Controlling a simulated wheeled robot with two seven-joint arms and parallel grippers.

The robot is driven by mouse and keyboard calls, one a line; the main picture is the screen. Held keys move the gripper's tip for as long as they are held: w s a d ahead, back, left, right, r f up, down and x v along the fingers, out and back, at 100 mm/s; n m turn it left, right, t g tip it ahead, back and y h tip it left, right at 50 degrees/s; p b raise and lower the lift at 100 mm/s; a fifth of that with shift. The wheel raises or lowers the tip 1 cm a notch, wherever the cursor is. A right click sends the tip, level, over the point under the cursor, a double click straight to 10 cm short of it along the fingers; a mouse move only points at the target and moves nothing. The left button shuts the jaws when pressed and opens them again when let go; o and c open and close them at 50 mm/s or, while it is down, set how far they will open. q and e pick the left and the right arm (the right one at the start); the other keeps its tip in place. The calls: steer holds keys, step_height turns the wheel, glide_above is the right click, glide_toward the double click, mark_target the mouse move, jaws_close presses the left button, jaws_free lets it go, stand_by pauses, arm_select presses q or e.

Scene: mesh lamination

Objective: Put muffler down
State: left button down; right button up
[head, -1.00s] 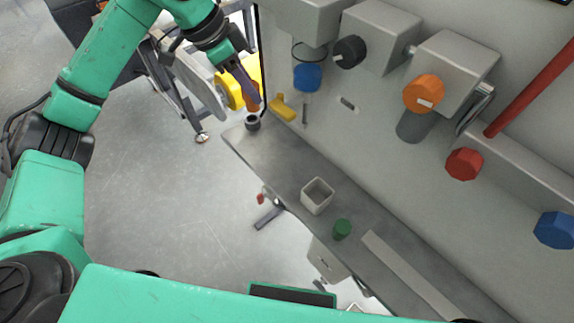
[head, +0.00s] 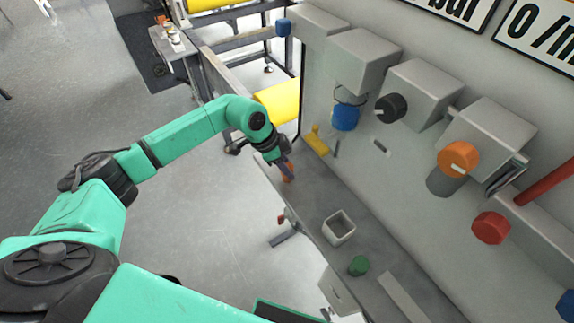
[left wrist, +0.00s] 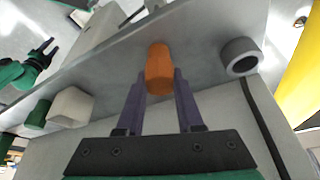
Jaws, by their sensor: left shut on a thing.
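The orange muffler (left wrist: 159,68) is a small cylinder between the purple fingers of my left gripper (left wrist: 160,90), which is shut on it. In the head view my left gripper (head: 283,167) and the muffler (head: 288,177) are low over the far end of the grey shelf (head: 308,205). I cannot tell whether the muffler touches the shelf. My right gripper (left wrist: 42,48) shows at the left of the left wrist view, with its dark fingers apart and empty.
A grey ring (left wrist: 241,57) stands beside the muffler on the shelf. A square open cup (head: 339,228) and a green cylinder (head: 358,265) stand nearer. The machine wall with knobs (head: 390,108) bounds the shelf's right side. Bare shelf lies between muffler and cup.

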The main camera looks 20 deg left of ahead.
arm_select(q)
steer(key=c, duration=0.5)
jaws_free()
steer(key=shift+f, duration=0.1)
steer(key=shift+c, duration=0.2)
arm_select(e)
steer(key=shift+a, duration=0.25)
steer(key=shift+a+f, duration=0.1)
arm_select(q)
steer(key=shift+r, duration=0.25)
steer(key=b+v, duration=0.2)
steer(key=v, duration=0.9)
steer(key=shift+a+r, duration=0.25)
steer(key=shift+r, duration=0.1)
arm_select(e)
steer(key=shift+d+f, duration=0.25)
steer(key=shift+f, duration=0.8)
arm_select(q)
steer(key=shift+s, duration=0.1)
